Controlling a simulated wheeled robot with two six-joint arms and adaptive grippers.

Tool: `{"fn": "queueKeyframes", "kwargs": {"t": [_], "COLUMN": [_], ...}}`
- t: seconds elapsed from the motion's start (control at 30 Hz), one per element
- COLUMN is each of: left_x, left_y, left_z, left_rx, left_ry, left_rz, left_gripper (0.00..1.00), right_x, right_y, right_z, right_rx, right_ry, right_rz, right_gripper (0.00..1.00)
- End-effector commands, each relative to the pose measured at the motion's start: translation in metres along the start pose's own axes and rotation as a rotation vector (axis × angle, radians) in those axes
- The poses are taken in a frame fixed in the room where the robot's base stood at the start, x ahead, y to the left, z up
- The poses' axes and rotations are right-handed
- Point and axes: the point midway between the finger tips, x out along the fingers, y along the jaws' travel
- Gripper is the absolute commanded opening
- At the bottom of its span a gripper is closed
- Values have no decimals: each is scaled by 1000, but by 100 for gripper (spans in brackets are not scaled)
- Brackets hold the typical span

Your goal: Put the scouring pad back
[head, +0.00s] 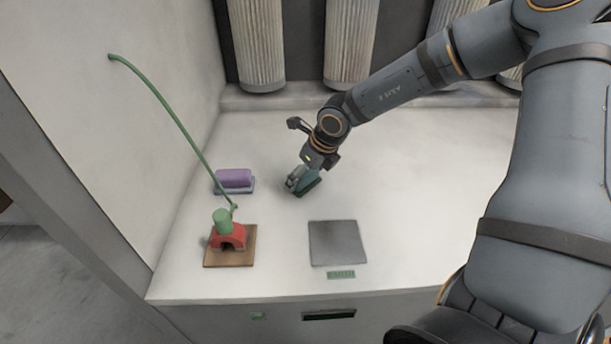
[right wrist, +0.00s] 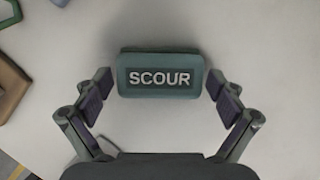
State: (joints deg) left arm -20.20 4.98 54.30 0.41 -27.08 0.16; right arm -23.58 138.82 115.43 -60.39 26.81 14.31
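The scouring pad (right wrist: 160,90) is a teal block marked SCOUR. It lies on the white surface, and its green edge shows in the head view (head: 311,184), partly hidden by my gripper. My right gripper (right wrist: 160,81) is just above the pad, with one finger on either side of it. The fingers are spread, with a small gap to each end of the pad. In the head view the right gripper (head: 299,180) points down at the pad. A flat grey square plate (head: 338,243) lies nearer the front edge, with a small green label (head: 341,275) before it. My left gripper is out of view.
A purple block (head: 234,177) on a blue-grey base stands to the left. A red piece (head: 231,238) with a green cylinder sits on a brown board. A thin green rod (head: 170,115) slants up to the left wall. The surface right of the pad is clear.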

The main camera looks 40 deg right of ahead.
Motion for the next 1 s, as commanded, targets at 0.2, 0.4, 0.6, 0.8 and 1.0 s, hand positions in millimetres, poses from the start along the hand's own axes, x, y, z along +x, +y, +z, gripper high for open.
{"fn": "queueKeyframes", "kwargs": {"t": [0.2, 0.4, 0.6, 0.8, 1.0], "left_x": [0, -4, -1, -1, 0], "left_y": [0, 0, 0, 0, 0], "left_z": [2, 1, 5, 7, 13], "left_rx": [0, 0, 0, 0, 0], "left_ry": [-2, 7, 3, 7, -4], "left_rz": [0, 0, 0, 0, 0], "left_gripper": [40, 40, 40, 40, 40], "right_x": [0, -4, -45, -91, -118], "right_y": [0, 0, 0, 1, 0], "right_z": [0, 2, 4, 3, 2], "right_rx": [0, 0, 2, 0, 0], "right_ry": [0, 0, -10, -9, -3], "right_rz": [0, 0, 4, 3, 0], "right_gripper": [100, 100, 100, 100, 100]}}
